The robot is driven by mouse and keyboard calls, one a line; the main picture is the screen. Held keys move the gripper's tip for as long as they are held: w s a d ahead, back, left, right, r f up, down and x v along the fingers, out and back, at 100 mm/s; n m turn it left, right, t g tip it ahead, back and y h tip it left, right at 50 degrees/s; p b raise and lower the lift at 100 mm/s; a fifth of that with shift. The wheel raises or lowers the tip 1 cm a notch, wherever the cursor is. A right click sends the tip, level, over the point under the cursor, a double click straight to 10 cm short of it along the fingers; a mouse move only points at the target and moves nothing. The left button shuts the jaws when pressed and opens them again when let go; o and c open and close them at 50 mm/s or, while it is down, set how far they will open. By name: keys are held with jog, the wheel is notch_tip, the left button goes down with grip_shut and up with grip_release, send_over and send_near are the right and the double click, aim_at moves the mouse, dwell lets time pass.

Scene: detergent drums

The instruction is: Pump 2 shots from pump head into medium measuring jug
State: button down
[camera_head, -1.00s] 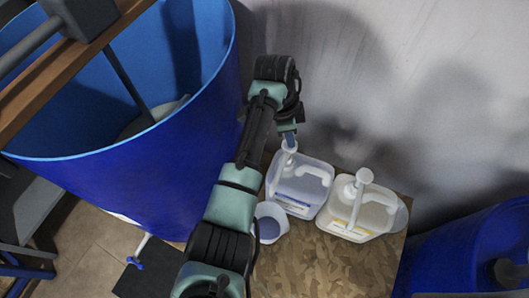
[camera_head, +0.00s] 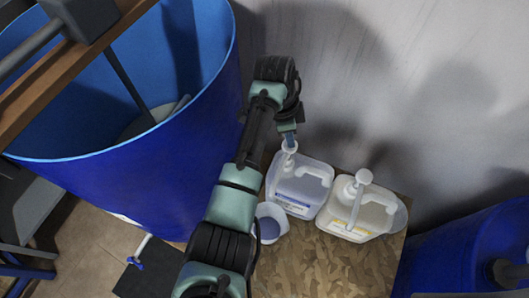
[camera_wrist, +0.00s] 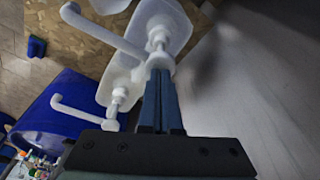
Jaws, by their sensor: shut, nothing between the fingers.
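The pump head (camera_head: 289,149) sits on top of the left white canister (camera_head: 283,190), which has a blue label. My gripper (camera_head: 289,138) is shut and empty, pointing down with its fingertips at the top of this pump head. In the wrist view, my blue fingers (camera_wrist: 161,72) overlap the edge of the pump head (camera_wrist: 160,42), whose long nozzle reaches left; contact looks likely. The white measuring jug (camera_head: 272,210) stands in front of the canister, to its lower left, with blue visible inside. My arm hides part of the jug's left side.
A second white canister (camera_head: 347,220) with a yellow label and its own pump (camera_head: 362,178) stands close on the right. A large blue drum (camera_head: 150,185) is on the left, another blue drum (camera_head: 450,255) at the lower right. The wall is close behind.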

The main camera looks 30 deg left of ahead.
jog(key=shift+s+a+b+x, duration=0.15)
jog(key=shift+b+x, duration=0.3)
jog(key=shift+x, duration=0.3)
jog(key=shift+s+a+b+x, duration=0.1)
jog(key=shift+b+x, duration=0.4)
jog(key=shift+x, duration=0.2)
jog(key=shift+s+a+b+x, duration=0.15)
jog(key=shift+b+x, duration=0.3)
jog(key=shift+x, duration=0.3)
jog(key=p+v, duration=0.3)
jog(key=d+p+v, duration=0.1)
jog(key=p+v, duration=0.1)
jog(key=shift+w+r, duration=0.35)
jog(key=shift+w, duration=0.05)
jog(key=d+p+v, duration=0.1)
jog(key=p+v, duration=0.4)
jog(key=v, duration=0.1)
jog(key=shift+w+p, duration=0.3)
jog(key=shift+p, duration=0.1)
